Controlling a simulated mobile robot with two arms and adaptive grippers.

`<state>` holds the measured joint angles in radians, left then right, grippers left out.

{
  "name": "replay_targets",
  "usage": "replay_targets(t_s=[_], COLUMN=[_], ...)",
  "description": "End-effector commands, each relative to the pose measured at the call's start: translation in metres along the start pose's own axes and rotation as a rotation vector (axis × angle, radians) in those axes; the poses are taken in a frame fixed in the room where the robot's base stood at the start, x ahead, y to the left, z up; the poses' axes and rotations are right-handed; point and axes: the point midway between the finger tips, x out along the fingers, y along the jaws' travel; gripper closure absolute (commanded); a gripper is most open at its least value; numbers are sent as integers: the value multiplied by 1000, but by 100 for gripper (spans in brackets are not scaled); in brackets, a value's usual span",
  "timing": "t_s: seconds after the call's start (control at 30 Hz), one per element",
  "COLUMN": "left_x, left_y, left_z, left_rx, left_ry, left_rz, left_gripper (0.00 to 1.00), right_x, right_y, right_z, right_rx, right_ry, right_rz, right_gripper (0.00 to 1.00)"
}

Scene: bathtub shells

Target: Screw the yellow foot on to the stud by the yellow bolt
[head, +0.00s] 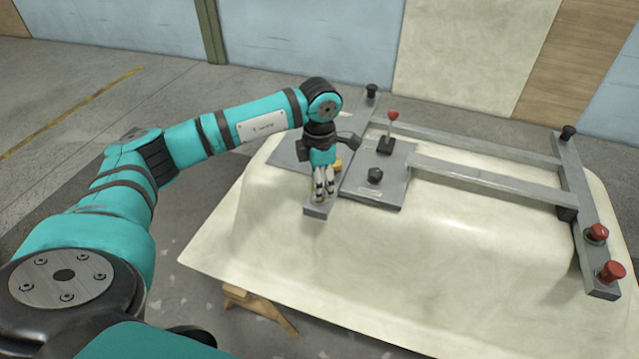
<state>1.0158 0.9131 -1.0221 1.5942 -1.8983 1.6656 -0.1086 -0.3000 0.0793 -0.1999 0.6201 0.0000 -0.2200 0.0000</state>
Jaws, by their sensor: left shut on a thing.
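My left gripper (322,193) points down at the near end of the left grey bar (316,211). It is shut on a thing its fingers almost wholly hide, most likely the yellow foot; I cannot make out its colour. A small yellow piece (338,164), which looks like the yellow bolt, shows just behind the gripper, on or beside the bar. The stud is hidden by the fingers, so I cannot tell whether the held thing touches it. My right gripper is not in view.
The grey frame lies on a cream tub shell (400,270). Its plate carries a black knob (375,176) and a red-topped lever (393,116). Two red feet (612,271) are on the right bar (578,200). Black knobs (372,91) stand at the far ends. The shell's front is clear.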

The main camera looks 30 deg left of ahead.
Motion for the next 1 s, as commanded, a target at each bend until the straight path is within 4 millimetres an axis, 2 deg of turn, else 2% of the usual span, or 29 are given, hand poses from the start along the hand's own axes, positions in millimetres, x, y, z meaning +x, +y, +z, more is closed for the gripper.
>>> replay_targets(t_s=[0.03, 0.63, 0.8, 1.0], left_x=[3, 2, 1, 0], left_y=[0, 0, -1, -1], left_z=[0, 0, 0, 0], left_rx=[65, 906, 1018, 1022], left_ry=[-1, -1, 0, 0], left_rz=[0, 0, -1, -1], left_gripper=[100, 100, 100, 100], right_x=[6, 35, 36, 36], right_y=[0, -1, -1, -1], right_z=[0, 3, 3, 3], right_rx=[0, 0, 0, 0], right_ry=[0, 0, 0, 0], right_rz=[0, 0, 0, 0], right_gripper=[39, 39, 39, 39])
